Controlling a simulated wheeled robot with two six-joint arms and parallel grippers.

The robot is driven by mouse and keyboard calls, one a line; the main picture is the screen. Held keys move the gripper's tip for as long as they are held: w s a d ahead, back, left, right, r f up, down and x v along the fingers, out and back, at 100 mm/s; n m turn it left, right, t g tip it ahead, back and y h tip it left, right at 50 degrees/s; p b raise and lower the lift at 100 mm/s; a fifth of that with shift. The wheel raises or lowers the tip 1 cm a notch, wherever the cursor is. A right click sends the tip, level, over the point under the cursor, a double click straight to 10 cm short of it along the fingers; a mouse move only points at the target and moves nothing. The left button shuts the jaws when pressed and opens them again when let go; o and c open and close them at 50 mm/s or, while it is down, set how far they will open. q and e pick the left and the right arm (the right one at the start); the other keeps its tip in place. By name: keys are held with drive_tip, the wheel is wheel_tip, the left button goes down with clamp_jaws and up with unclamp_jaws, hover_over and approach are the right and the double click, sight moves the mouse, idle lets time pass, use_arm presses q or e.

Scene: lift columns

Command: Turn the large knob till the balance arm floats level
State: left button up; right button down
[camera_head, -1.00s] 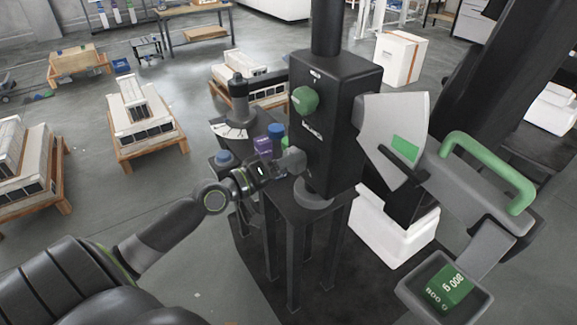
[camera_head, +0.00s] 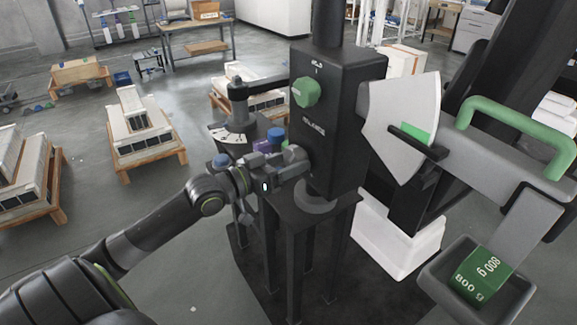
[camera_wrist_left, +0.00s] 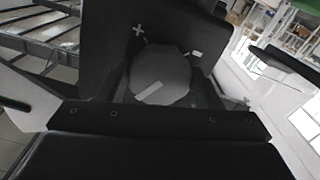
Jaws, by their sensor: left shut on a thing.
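The large grey knob (camera_head: 296,157) sits low on the front of a black box (camera_head: 335,130). My left gripper (camera_head: 288,165) is shut on it. In the left wrist view the knob (camera_wrist_left: 160,76) shows a pale index line, with plus and minus marks on the plate around it. The grey balance arm (camera_head: 490,155) reaches right from the box, with a green handle (camera_head: 520,135) on top. A tray (camera_head: 440,268) hangs from it with a green 800 g weight (camera_head: 478,275). The arm's dark pointer (camera_head: 420,143) overlaps the lower part of the green band on the pale scale plate (camera_head: 385,115). My right gripper is out of view.
A green knob (camera_head: 306,92) sits above the large knob. A black crank post with a small dial (camera_head: 230,133) and a blue-topped knob (camera_head: 277,137) stand just left of the box. Pallets with pale blocks (camera_head: 140,130) stand on the floor further left.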

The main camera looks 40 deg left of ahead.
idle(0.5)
use_arm(q)
drive_tip(key=o, duration=1)
drive_tip(key=shift+s, duration=0.1)
drive_tip(key=p+v, duration=0.8)
drive_tip(key=v, duration=0.9)
drive_tip(key=shift+s, duration=0.15)
drive_tip(key=shift+a, duration=0.1)
